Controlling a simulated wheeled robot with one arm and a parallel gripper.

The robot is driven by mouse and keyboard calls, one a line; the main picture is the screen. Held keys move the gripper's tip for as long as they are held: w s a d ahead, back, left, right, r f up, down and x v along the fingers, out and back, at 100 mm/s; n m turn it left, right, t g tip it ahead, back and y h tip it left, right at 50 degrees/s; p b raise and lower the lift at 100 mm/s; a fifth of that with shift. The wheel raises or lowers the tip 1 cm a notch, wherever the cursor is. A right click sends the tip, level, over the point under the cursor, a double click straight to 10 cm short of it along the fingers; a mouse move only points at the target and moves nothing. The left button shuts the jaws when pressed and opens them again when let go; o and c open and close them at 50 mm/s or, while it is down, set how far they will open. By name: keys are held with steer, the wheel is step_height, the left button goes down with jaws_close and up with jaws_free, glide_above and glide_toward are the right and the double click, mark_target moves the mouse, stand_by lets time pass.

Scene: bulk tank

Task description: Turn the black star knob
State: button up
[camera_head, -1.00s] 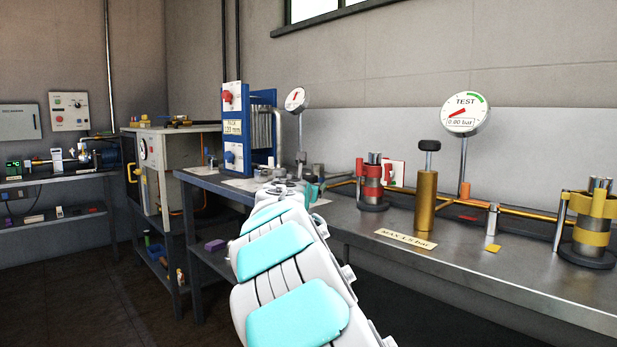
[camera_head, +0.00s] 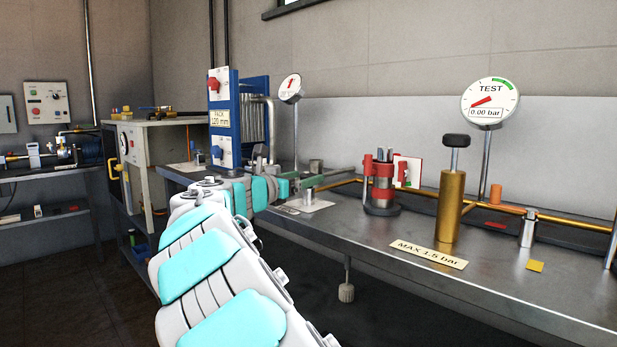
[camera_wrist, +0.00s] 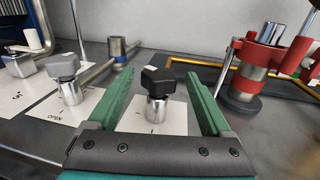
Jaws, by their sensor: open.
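The black star knob (camera_wrist: 158,81) sits on a short metal stem above a white card in the wrist view. My gripper (camera_wrist: 157,78) is open, with one green finger on each side of the knob and a visible gap to each. The fingers do not appear to touch it. In the head view my gripper (camera_head: 283,186) is low over the left part of the bench; I cannot clearly make out the black knob there.
A grey knob (camera_wrist: 64,69) stands left of my left finger, by a card reading OPEN. A red clamped cylinder (camera_wrist: 247,75) stands to the right. Behind are a metal post (camera_wrist: 117,48) and a brass pipe. The blue plate pack (camera_head: 233,120) stands at the back left.

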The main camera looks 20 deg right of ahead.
steer(key=shift+x, duration=1.25)
jaws_close()
